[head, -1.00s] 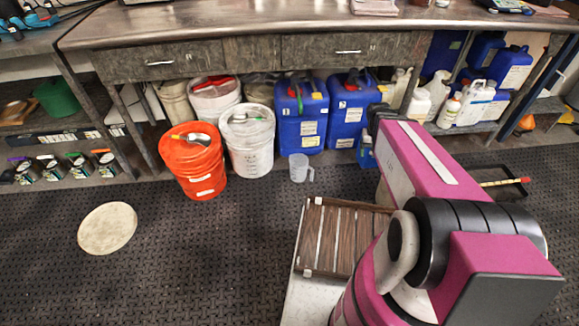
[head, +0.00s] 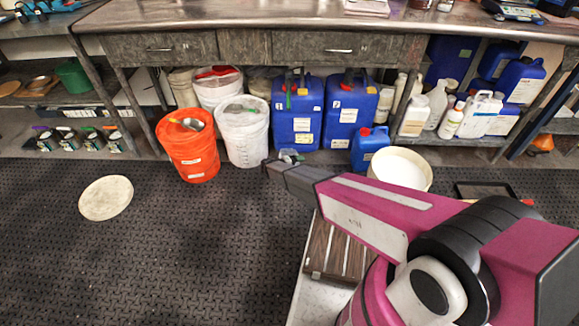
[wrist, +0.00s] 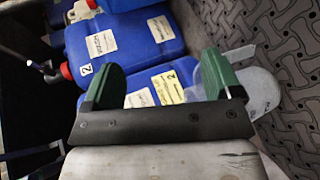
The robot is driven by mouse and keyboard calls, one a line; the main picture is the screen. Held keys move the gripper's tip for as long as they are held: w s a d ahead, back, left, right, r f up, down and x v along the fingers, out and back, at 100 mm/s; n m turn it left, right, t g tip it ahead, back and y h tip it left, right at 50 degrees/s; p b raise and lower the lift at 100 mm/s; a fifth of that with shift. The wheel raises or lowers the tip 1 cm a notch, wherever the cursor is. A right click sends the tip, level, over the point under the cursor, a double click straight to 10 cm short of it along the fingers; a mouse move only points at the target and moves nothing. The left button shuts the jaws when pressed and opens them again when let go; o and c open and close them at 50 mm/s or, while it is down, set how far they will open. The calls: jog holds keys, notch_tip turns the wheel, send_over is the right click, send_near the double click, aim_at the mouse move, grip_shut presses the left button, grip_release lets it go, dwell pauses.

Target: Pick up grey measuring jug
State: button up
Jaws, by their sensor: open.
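The grey measuring jug (wrist: 264,92) is a translucent grey vessel in the wrist view, on the right beside and partly behind the right finger. In the head view my arm's end hides most or all of it. My gripper (wrist: 160,80) has two green fingers, spread apart, with no object clearly held between them. In the head view my gripper (head: 287,157) is low, in front of the blue canisters. I cannot tell whether a finger touches the jug.
Blue canisters (head: 297,112) stand under the bench behind my gripper. A white bucket (head: 243,135) and an orange bucket (head: 189,150) stand to the left. A slatted wooden rack (head: 340,248) and a white tub (head: 402,168) are nearby. Dark matting (head: 190,250) is clear in front.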

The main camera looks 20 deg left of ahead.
jog(key=s+a+f+n+t, duration=0.2)
jog(key=a+f+t, duration=0.2)
jog(key=a+f, duration=0.45)
jog(key=w+r+x, duration=0.1)
jog(key=x, duration=0.8)
jog(key=shift+w+a+y, duration=0.2)
jog(key=shift+y, duration=0.1)
jog(key=shift+c, duration=0.3)
